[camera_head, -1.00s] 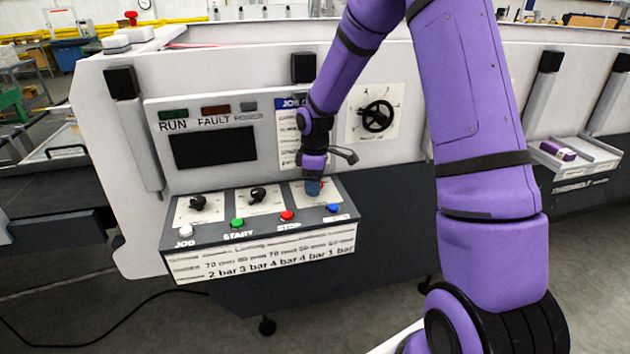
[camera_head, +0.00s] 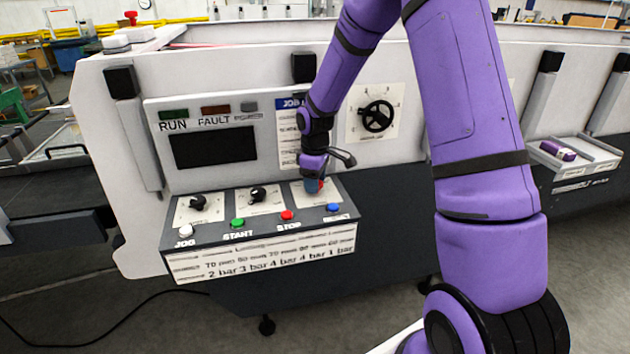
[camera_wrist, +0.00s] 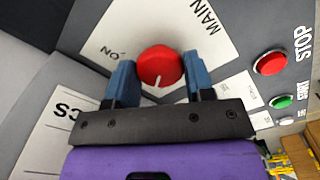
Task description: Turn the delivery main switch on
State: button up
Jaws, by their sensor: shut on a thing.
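The delivery main switch is a red round knob (camera_wrist: 160,66) with a white pointer line, on a white plate (camera_wrist: 207,32) lettered "MAIN" and "ON". In the wrist view the pointer line is at the knob's lower side, toward my gripper, and the "ON" lettering is to the left. My gripper (camera_wrist: 158,80) has its two blue fingers on either side of the knob, shut on it. In the head view my gripper (camera_head: 314,186) is at the right end of the sloped console and hides most of the knob.
The console (camera_head: 262,233) carries two black selector knobs and white, green (camera_head: 238,223), red (camera_head: 287,215) and blue (camera_head: 334,207) buttons close to my gripper. A black handwheel (camera_head: 377,116) is on the panel to the right. A dark display (camera_head: 215,150) is above the console.

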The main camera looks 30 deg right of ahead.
jog(key=m, duration=0.4)
jog(key=shift+m, duration=0.3)
jog(key=m, duration=0.3)
jog(key=shift+m, duration=0.4)
jog(key=m, duration=0.3)
jog(key=shift+m, duration=2.2)
jog(key=o, duration=0.9)
notch_tip(320, 180, up, 11)
jog(key=shift+f, duration=0.1)
